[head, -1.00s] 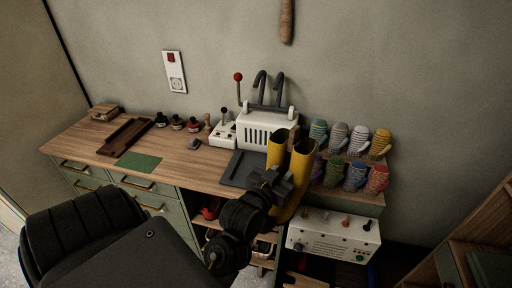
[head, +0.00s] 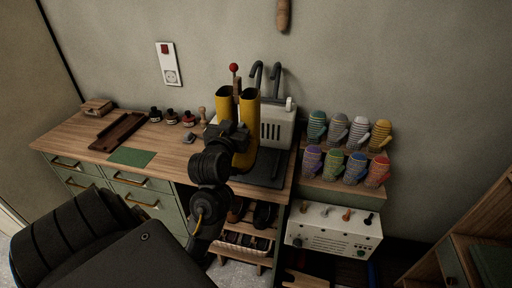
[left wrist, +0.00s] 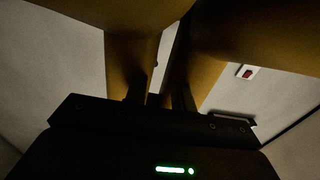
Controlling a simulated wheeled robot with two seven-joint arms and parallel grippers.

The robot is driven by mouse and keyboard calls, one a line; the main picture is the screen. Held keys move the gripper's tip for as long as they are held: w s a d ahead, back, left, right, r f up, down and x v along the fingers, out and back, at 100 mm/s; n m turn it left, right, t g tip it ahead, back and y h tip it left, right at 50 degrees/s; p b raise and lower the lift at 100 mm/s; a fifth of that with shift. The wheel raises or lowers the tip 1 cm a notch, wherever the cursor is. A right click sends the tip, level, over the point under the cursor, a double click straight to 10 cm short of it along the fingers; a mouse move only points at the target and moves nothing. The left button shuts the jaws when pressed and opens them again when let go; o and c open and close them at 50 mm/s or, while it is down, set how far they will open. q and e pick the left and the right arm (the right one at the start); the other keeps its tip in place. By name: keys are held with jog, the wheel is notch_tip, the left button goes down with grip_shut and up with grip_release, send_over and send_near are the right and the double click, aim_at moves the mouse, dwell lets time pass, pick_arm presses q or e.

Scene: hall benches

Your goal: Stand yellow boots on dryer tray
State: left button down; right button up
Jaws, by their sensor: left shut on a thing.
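The pair of yellow boots (head: 246,110) is upright, openings upward, in the head view. My left gripper (head: 240,130) is shut on the boots, which hide most of its fingertips. In the left wrist view the yellow boots (left wrist: 134,55) loom close above the gripper (left wrist: 160,98), with the dark fingers between them. The dryer is a white slotted box (head: 275,122) with two dark hooked pipes, at the back of the bench. Its dark flat tray (head: 267,170) extends in front. The boots overlap the left part of dryer and tray; their height above the tray is unclear. My right gripper is not in view.
Several knitted mittens (head: 316,124) stand on a stepped rack to the right. A white control box (head: 334,228) is below them. Ink bottles, a stamp (head: 202,115), a green mat (head: 131,157) and a brown tray (head: 122,132) lie left. Dark shoes (head: 264,215) sit on the shelf below.

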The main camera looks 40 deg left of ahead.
pick_arm(q)
send_over(253, 132)
jog(key=s, duration=0.2)
jog(key=shift+a+f+p, duration=0.2)
jog(key=shift+f, duration=0.3)
jog(key=shift+a+f+p, duration=0.15)
jog(key=shift+f+p, duration=0.05)
jog(key=shift+f, duration=0.3)
jog(key=w+f, duration=0.1)
jog(key=f, duration=0.1)
jog(key=w+f, duration=0.1)
jog(key=w, duration=0.1)
jog(key=w+a+f, duration=0.1)
jog(key=w+f, duration=0.1)
jog(key=shift+f, duration=0.35)
jog(key=f, duration=0.3)
jog(key=shift+w+f+p, duration=0.2)
jog(key=shift+f+p, duration=0.1)
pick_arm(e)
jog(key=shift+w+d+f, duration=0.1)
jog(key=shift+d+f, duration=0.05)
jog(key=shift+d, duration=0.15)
pick_arm(q)
jog(key=c, duration=1.6)
grip_release()
jog(key=shift+f, duration=0.25)
jog(key=o, duration=0.4)
jog(key=shift+o, duration=0.2)
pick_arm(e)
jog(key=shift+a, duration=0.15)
